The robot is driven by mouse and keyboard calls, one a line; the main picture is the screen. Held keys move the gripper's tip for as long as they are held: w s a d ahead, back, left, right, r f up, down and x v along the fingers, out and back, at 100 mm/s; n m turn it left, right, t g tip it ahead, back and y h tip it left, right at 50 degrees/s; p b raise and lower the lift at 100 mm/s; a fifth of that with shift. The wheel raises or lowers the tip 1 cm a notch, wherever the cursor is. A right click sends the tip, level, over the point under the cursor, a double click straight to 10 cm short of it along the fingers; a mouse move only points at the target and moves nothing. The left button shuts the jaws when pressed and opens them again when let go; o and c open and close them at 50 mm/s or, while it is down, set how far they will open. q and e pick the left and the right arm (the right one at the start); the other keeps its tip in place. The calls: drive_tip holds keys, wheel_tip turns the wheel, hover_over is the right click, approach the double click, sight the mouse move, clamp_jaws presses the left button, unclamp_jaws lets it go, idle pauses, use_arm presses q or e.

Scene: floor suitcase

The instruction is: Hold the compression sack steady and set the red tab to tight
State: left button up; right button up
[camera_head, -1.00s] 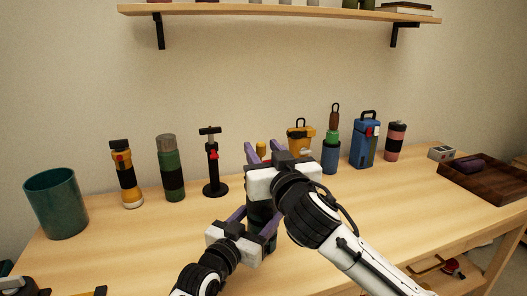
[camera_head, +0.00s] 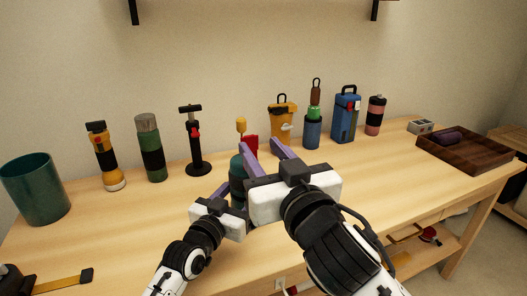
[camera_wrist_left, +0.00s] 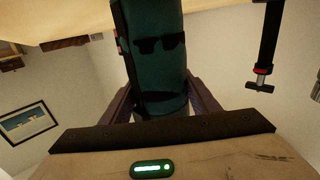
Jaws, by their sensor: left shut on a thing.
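The compression sack (camera_head: 237,172) is a dark teal upright cylinder on the table, largely hidden behind my grippers. My left gripper (camera_head: 236,188) is shut on its body. In the left wrist view the sack (camera_wrist_left: 160,60) sits between the left fingers (camera_wrist_left: 160,102), with dark markings on its side. A red piece (camera_head: 250,144), seemingly the red tab, shows near the sack's top beside a right fingertip. A yellow knob (camera_head: 241,125) shows just above; I cannot tell whether it belongs to the sack. My right gripper (camera_head: 261,148) is open; contact with the red piece is unclear.
Left of the sack stand a teal cup (camera_head: 38,190), a yellow flashlight (camera_head: 106,158), a green bottle (camera_head: 150,150) and a black stand (camera_head: 195,145). Behind are a yellow container (camera_head: 281,122) and a blue case (camera_head: 346,117). A wooden tray (camera_head: 490,155) lies at right.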

use_arm(q)
drive_tip(key=shift+f, duration=0.1)
drive_tip(key=o, duration=1.4)
drive_tip(key=shift+c, duration=0.2)
